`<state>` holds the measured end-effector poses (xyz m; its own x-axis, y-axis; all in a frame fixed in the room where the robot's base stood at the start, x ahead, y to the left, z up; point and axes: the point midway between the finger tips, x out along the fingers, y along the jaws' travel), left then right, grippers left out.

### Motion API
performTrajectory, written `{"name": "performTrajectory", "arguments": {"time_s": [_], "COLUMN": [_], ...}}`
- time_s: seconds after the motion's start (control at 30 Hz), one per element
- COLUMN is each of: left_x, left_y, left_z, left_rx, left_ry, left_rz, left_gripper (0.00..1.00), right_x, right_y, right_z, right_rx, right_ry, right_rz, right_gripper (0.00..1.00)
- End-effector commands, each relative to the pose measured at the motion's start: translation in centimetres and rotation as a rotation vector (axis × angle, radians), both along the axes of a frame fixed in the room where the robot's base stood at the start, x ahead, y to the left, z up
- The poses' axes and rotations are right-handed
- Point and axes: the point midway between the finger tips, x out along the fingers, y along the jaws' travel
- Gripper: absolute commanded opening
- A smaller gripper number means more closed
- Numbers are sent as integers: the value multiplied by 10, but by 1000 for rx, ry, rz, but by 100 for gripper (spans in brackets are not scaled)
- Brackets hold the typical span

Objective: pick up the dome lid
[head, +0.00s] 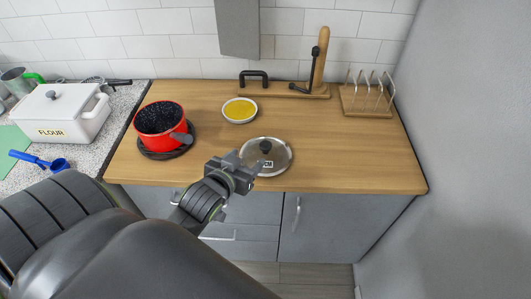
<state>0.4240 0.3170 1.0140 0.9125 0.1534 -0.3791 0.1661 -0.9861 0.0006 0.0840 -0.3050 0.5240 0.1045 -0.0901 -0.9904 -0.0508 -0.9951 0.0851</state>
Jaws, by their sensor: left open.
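The dome lid (276,149) is round and glassy with a metal rim and a dark knob (265,146) on top. It lies flat on the wooden counter, near the front edge in the middle. My left gripper (242,167) is open and empty at the lid's left side, and it hides part of the lid's left rim. I cannot tell whether it touches the lid. My right gripper is not in view.
A red pot (160,123) on a dark trivet stands to the left. A bowl of yellow food (239,110) sits behind the lid. A wooden stand (318,65) and a rack (367,98) stand at the back right. The counter's right side is clear.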

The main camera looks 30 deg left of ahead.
Motion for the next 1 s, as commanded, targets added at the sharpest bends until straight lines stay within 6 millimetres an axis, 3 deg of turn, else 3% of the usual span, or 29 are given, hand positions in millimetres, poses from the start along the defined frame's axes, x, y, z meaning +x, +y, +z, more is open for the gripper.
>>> {"name": "performTrajectory", "arguments": {"time_s": [0.5, 1.0], "left_x": [75, 103], "left_y": [12, 14], "left_z": [-31, -49], "left_rx": [0, 0], "left_ry": [3, 4], "left_rz": [0, 1], "left_gripper": [62, 62], "right_x": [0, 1], "right_y": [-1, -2], "right_z": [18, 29], "right_rx": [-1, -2], "right_ry": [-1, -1], "right_rz": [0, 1], "right_gripper": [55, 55]}}
